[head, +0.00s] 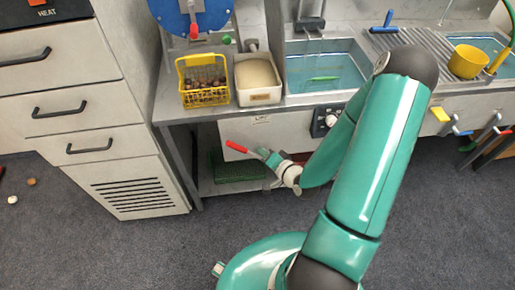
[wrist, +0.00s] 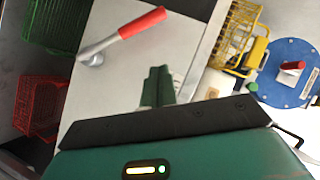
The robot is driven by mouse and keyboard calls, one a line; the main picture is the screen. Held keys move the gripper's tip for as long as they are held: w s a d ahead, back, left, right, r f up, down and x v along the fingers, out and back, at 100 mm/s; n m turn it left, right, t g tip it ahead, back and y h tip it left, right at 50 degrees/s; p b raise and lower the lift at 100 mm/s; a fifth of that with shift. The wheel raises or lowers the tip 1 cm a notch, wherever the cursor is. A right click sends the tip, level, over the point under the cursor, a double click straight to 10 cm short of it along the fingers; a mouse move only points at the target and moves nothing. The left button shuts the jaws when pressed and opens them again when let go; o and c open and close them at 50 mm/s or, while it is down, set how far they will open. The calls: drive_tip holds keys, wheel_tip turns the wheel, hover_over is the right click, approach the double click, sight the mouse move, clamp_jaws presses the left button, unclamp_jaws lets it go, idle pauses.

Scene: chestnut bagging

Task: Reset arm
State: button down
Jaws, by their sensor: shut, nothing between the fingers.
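My gripper (head: 266,156) is at the end of my green arm, in front of the metal counter's front panel. In the wrist view its two green fingers (wrist: 157,86) are together with nothing between them. A lever with a red handle (head: 237,147) is just left of the gripper in the head view. In the wrist view the red handle (wrist: 142,22) is beyond the fingertips, on a pale panel, apart from them.
A yellow basket of chestnuts (head: 203,87) and a pale bin (head: 257,78) stand on the counter (head: 180,109). Sinks (head: 325,70) and a yellow pot (head: 467,61) are to the right. A green crate (head: 236,166) is below. Drawers (head: 75,110) stand left.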

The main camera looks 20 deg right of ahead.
drive_tip(key=shift+v, duration=0.8)
drive_tip(key=shift+r, duration=0.1)
